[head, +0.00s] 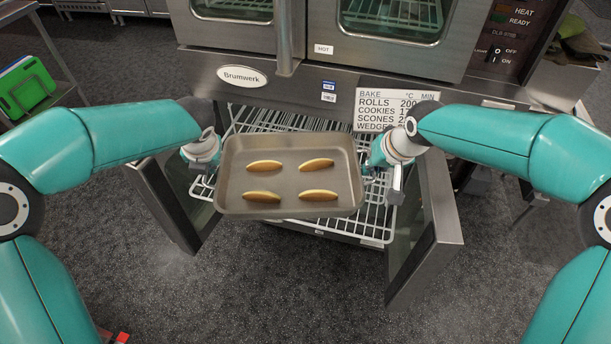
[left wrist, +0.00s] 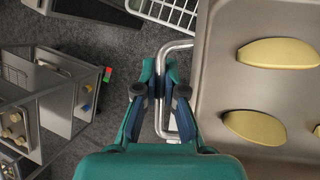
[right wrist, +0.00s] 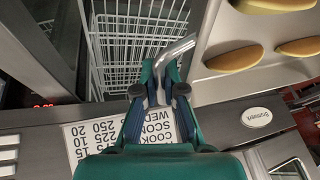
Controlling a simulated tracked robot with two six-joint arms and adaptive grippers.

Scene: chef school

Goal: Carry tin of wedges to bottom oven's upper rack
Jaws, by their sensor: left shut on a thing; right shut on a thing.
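The grey tin (head: 290,202) holds several yellow potato wedges (head: 318,195) lying apart on its floor. It is held level between my grippers, in front of and above the white wire racks of the open bottom oven (head: 378,222). My left gripper (left wrist: 160,85) is shut on the tin's left wire handle. My right gripper (right wrist: 162,80) is shut on the tin's right handle. In the head view the right gripper (head: 386,172) shows beside the tin's right side; the left fingers are mostly hidden behind the tin. The tin covers the middle of the racks.
Both bottom oven doors stand open, the left door (head: 165,205) and the right door (head: 425,245), flanking the tin. A bake chart (head: 385,108) hangs at the oven's upper right edge. The upper oven doors (head: 390,30) are shut. A side trolley with green boards (head: 25,88) stands far left.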

